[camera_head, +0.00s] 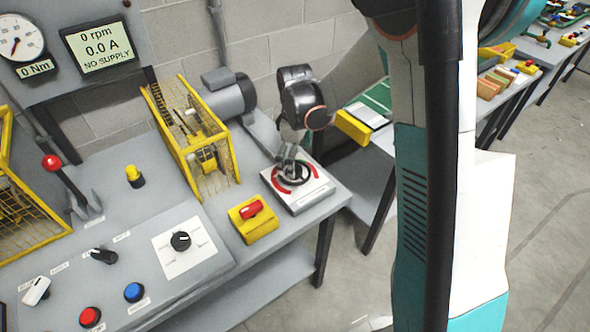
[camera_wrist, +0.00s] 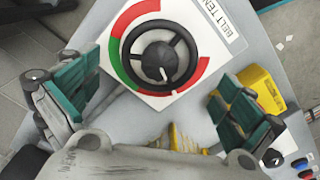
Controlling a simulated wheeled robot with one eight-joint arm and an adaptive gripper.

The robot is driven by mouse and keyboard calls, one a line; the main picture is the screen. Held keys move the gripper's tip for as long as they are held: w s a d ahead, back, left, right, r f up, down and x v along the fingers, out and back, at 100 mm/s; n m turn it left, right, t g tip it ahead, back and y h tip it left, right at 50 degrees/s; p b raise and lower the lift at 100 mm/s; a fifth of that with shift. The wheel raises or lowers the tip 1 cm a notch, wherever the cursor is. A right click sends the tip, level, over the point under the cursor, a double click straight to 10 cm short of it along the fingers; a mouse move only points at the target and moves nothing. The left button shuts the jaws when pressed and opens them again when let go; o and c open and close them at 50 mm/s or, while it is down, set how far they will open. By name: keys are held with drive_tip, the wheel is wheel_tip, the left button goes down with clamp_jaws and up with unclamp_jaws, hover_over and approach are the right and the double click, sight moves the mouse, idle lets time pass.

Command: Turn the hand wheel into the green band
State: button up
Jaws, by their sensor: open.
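The black hand wheel (camera_wrist: 184,48) has spokes and a round hub, and sits on a white plate (camera_wrist: 205,50) with a partly hidden label starting "BELT TEN". A coloured ring surrounds it: the green band (camera_wrist: 117,58) is at its left in the wrist view, with red above it and red at the lower right. In the head view the wheel (camera_head: 294,180) is on the right end of the bench, and the green is not visible. My gripper (camera_wrist: 155,102) is open, with its teal-padded fingers spread to either side below the wheel. In the head view my gripper (camera_head: 289,160) hangs just above the wheel, partly covering it.
A yellow box with a red switch (camera_head: 252,210) stands close left of the wheel plate. A yellow mesh guard (camera_head: 208,165) and a grey motor (camera_head: 232,97) are behind it. The display (camera_head: 98,46) reads 0 rpm, 0.0 A, NO SUPPLY. The bench's right edge is near.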

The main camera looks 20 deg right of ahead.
drive_tip(key=shift+f+b, duration=0.45)
drive_tip(key=shift+f, duration=1.3)
drive_tip(key=shift+s, duration=0.2)
drive_tip(key=c, duration=1.9)
